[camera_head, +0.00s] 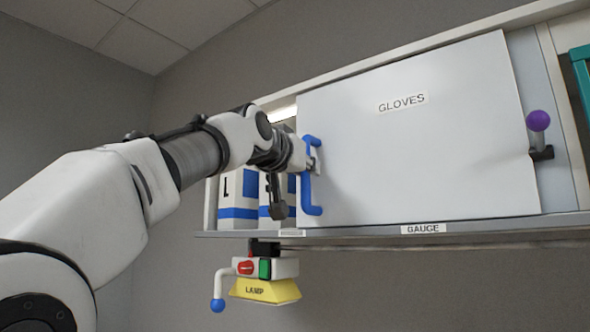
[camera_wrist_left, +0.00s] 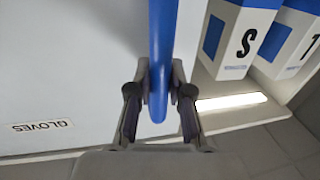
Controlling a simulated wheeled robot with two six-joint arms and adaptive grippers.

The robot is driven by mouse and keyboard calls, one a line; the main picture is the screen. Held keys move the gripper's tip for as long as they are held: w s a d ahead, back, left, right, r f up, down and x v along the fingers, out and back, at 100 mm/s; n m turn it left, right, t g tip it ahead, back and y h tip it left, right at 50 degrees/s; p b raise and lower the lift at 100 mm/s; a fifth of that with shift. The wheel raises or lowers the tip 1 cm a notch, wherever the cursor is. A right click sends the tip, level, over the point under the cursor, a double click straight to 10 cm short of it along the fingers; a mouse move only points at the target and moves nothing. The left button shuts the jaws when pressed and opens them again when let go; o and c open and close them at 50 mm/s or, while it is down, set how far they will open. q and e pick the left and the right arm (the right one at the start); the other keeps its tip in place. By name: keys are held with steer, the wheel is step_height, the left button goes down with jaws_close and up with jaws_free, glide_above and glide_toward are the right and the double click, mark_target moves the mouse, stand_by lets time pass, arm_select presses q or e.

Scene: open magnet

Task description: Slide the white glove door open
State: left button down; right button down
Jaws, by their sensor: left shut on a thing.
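The white door (camera_head: 420,140) labelled GLOVES spans the middle of the wall cabinet in the head view. A blue upright handle (camera_head: 313,190) is fixed at its left edge. My left gripper (camera_head: 308,163) is at this handle. In the left wrist view the fingers (camera_wrist_left: 160,90) are shut on the blue handle (camera_wrist_left: 162,40), one on each side of it. The white door (camera_wrist_left: 70,70) and its GLOVES label show upside down there. Left of the door the cabinet is open, with boxes visible. My right gripper is not in view.
White and blue boxes (camera_head: 238,200) stand in the open left part of the cabinet. A yellow lamp (camera_head: 265,289) with a blue-knobbed lever (camera_head: 217,304) hangs below the shelf. A purple-knobbed lever (camera_head: 538,122) is just right of the door.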

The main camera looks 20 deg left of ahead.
arm_select(q)
steer(key=shift+s+d+r, duration=0.15)
steer(key=shift+d, duration=0.15)
steer(key=c, duration=1.1)
jaws_free()
steer(key=shift+o, duration=0.2)
steer(key=shift+d, duration=0.25)
